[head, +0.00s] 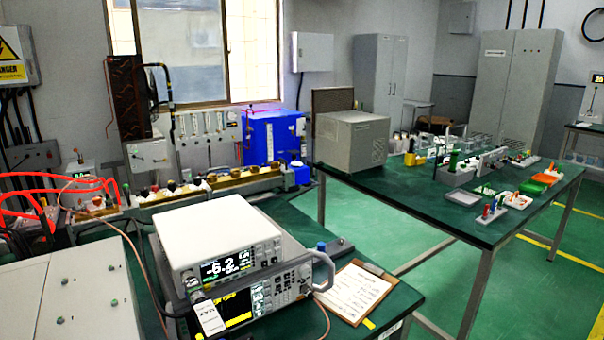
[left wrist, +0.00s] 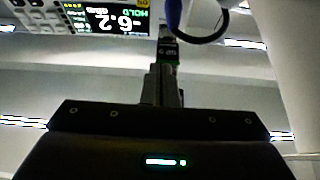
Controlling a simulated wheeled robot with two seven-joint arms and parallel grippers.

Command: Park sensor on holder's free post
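In the head view, a meter (head: 215,240) with a lit −6.2 readout sits on a second instrument at the near table. Right behind its handle is a small upright blue-topped piece (head: 321,246) beside a low grey block (head: 341,246); I cannot tell whether these are the sensor and holder. Neither gripper shows in the head view. In the left wrist view, my left gripper (left wrist: 165,62) shows narrow dark fingers, close together. A dark piece with small markings sits at their tips, near a curved blue and black part (left wrist: 195,25). Whether it is gripped is unclear.
A clipboard (head: 356,292) lies at the near table's right edge. A thin brown cable (head: 138,262) loops left of the meter. A long wooden rail (head: 205,188) with fittings runs behind. The second green table (head: 460,205) carries small racks and trays.

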